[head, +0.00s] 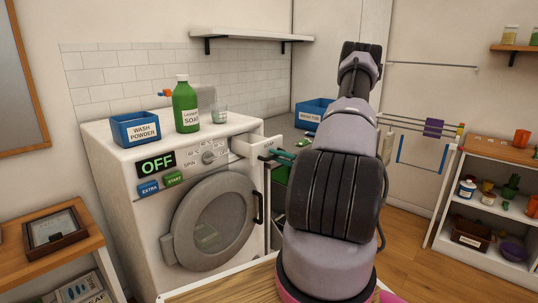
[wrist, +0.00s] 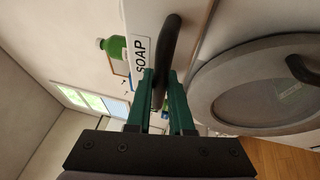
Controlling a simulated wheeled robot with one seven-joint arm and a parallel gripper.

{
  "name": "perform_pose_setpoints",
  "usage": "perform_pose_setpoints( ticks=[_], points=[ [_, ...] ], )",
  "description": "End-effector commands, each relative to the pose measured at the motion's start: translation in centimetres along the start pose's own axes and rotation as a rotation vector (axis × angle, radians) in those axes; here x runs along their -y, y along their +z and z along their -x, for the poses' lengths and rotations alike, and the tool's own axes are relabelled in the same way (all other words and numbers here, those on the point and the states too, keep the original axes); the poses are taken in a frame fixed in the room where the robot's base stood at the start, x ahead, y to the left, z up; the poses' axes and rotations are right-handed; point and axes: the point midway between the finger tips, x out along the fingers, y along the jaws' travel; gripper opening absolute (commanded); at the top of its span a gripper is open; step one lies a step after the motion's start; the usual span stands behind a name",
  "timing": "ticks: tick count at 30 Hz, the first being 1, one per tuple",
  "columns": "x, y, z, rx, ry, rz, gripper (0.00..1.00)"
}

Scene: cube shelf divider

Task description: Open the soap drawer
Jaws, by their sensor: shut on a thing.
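The soap drawer (head: 250,146) is at the top right of the white washing machine's front in the head view. It stands out from the front panel, so it looks at least partly open. In the wrist view its white front carries a SOAP label (wrist: 140,62) and a dark bar handle (wrist: 172,45). My gripper (wrist: 162,90) has its green fingers shut on the handle, one on each side. In the head view the green fingers (head: 282,156) show at the drawer front, and my arm hides part of the area beside it.
The round washer door (head: 213,222) is below the drawer. A wash powder box (head: 136,128), green soap bottle (head: 186,108) and glass (head: 219,114) stand on top. A blue tub (head: 312,113) is behind. A shelf unit (head: 480,215) stands right, and a wooden table (head: 60,240) left.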

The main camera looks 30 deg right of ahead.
Motion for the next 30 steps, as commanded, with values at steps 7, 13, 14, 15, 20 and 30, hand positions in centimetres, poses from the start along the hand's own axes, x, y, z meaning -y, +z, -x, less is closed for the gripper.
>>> perform_pose_setpoints(
  ticks=[7,13,14,15,20,30],
  points=[
    [0.1,0.0,0.0,0.000,-0.001,-0.001,0.00],
    [0.1,0.0,0.0,0.000,0.000,-0.001,0.32],
    [0.1,0.0,0.0,0.000,0.000,-0.001,0.32],
    [0.1,0.0,0.0,0.000,0.000,-0.001,0.32],
    [0.1,0.1,0.5,0.002,0.000,0.000,0.32],
    [0.1,0.1,6.8,0.005,0.000,-0.001,0.32]
  ],
)
